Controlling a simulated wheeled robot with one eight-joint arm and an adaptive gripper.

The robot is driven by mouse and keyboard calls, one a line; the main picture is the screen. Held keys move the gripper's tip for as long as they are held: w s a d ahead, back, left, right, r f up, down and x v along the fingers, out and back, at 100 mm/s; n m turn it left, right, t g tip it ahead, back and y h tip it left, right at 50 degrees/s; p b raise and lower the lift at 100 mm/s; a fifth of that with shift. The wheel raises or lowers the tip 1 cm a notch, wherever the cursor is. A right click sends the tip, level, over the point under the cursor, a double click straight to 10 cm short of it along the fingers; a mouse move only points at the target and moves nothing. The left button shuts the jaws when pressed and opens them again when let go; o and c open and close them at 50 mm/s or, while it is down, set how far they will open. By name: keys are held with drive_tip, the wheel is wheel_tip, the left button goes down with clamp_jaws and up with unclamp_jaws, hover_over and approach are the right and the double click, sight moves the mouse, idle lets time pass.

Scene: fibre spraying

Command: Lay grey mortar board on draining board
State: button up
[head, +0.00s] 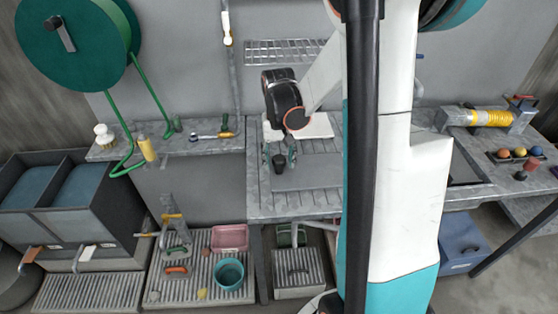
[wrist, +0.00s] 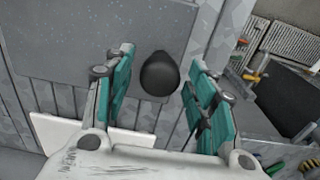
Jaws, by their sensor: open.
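The grey mortar board (head: 312,172) lies flat on the grooved draining board (head: 270,207). The mortar board also shows in the wrist view (wrist: 100,38), with a dark rounded knob or handle (wrist: 160,74) on it. My gripper (head: 279,156) is open and points down over the left part of the mortar board. In the wrist view its teal-padded fingers (wrist: 160,66) stand on either side of the dark handle, with gaps visible on both sides. The handle's lower end is hidden from the wrist camera.
A white board (head: 318,126) lies behind the mortar board. A ledge at left (head: 190,147) holds a brush and tools. A wire rack (head: 288,50) hangs on the wall behind. Below are a pink tub (head: 230,238) and a teal bucket (head: 230,274). My arm hides the draining board's right part.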

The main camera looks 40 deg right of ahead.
wheel_tip(320, 180, up, 10)
drive_tip(key=p, duration=0.2)
drive_tip(key=shift+p, duration=0.4)
drive_tip(key=shift+a, duration=0.15)
